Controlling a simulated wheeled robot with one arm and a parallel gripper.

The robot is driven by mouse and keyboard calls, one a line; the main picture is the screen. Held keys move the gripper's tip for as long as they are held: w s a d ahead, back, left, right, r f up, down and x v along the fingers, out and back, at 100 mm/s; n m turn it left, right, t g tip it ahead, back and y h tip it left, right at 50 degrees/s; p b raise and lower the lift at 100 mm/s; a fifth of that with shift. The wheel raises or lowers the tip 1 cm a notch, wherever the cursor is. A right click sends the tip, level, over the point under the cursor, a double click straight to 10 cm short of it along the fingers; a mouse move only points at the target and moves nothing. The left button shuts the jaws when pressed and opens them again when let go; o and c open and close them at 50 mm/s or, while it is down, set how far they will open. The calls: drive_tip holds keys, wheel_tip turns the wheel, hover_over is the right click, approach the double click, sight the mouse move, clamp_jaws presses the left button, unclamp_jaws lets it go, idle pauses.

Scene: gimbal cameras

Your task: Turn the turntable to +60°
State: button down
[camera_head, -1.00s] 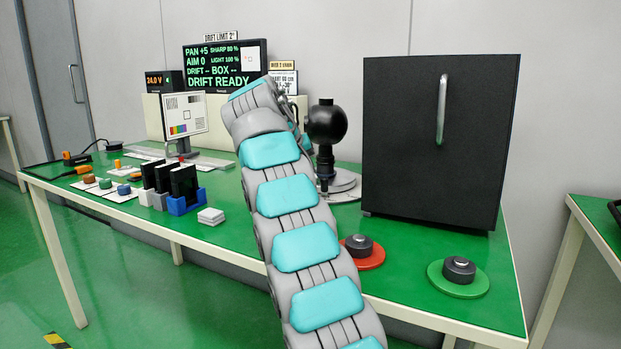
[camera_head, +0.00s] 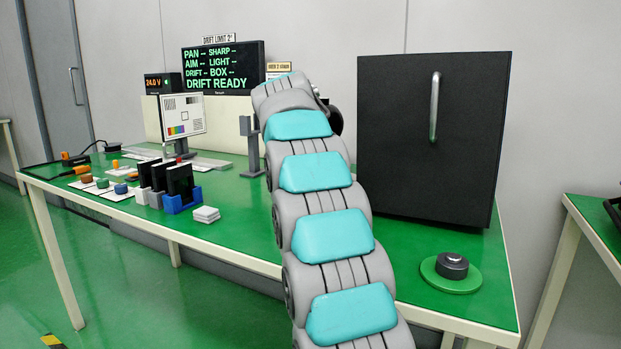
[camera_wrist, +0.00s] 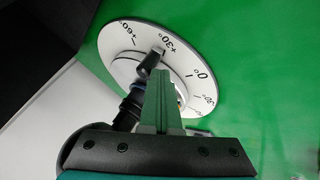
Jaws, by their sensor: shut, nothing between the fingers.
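The turntable is a white disc (camera_wrist: 133,36) with a printed scale in the wrist view, reading +60°, +30°, 0° and minus marks. A dark peg or pointer (camera_wrist: 150,62) on it lies near the +30° mark. My gripper (camera_wrist: 160,84) is shut and empty, its fingertips at the disc close to this peg; I cannot tell whether they touch. Dark round parts (camera_wrist: 132,103) stand left of the fingers. In the head view my arm hides the disc and most of the black ball-shaped device (camera_head: 336,121).
A large black cabinet (camera_head: 432,140) stands right of my arm. A black knob on a green base (camera_head: 451,272) is at the front right. The display (camera_head: 224,68) shows dashes and DRIFT READY. Black cards in holders (camera_head: 168,184) stand to the left.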

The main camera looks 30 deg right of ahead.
drive_tip(key=shift+s+d+n, duration=0.3)
drive_tip(key=shift+d, duration=0.15)
drive_tip(key=shift+s+d+p, duration=0.35)
drive_tip(key=shift+d+p, duration=0.3)
drive_tip(key=shift+d, duration=0.05)
drive_tip(key=shift+s+d+n+t+y+p, duration=0.25)
drive_tip(key=shift+d+n+t+y+p, duration=0.25)
drive_tip(key=shift+d+n, duration=0.2)
drive_tip(key=shift+s+d+p, duration=0.15)
drive_tip(key=shift+d+p, duration=0.2)
drive_tip(key=shift+d, duration=0.45)
